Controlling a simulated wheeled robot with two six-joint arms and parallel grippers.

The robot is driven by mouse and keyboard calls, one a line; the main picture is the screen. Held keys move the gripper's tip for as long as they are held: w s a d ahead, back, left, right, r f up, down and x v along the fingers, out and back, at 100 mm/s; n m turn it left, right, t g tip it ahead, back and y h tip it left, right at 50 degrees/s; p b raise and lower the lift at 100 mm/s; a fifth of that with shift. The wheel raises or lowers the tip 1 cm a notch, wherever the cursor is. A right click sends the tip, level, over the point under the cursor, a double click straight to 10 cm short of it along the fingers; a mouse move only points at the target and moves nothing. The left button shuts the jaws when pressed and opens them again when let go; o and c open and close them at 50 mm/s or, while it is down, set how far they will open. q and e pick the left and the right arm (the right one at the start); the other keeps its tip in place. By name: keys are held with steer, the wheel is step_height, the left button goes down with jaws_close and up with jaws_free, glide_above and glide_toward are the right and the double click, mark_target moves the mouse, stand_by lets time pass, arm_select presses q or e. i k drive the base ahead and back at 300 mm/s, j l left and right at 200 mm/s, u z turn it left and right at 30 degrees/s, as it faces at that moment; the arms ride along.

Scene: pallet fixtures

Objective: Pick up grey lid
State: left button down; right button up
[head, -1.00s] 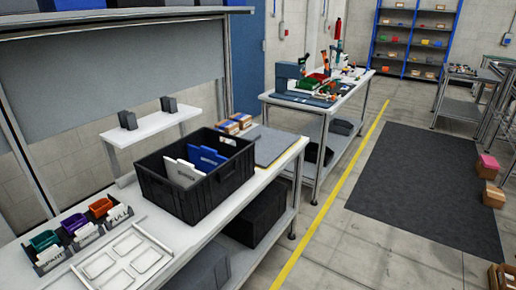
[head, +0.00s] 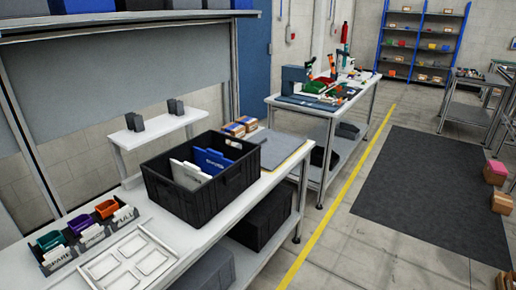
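No grey lid can be made out for certain in the head view. A black crate (head: 205,205) stands on the white bench (head: 168,241) and holds white panels (head: 186,175) and a blue panel (head: 211,160), all upright and leaning. A flat grey panel (head: 279,148) lies at the bench's far end, behind the crate. A white frame with several recesses (head: 132,264) lies at the near end of the bench. Neither of my grippers is in view.
Small cardboard boxes (head: 240,125) sit behind the crate. A second table (head: 330,105) holds tools and parts.

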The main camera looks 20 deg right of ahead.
mark_target(276, 146)
steer(key=i+l+u, duration=0.25)
steer(key=u, duration=0.2)
steer(key=i+l+u, duration=0.15)
steer(key=l+u, duration=0.25)
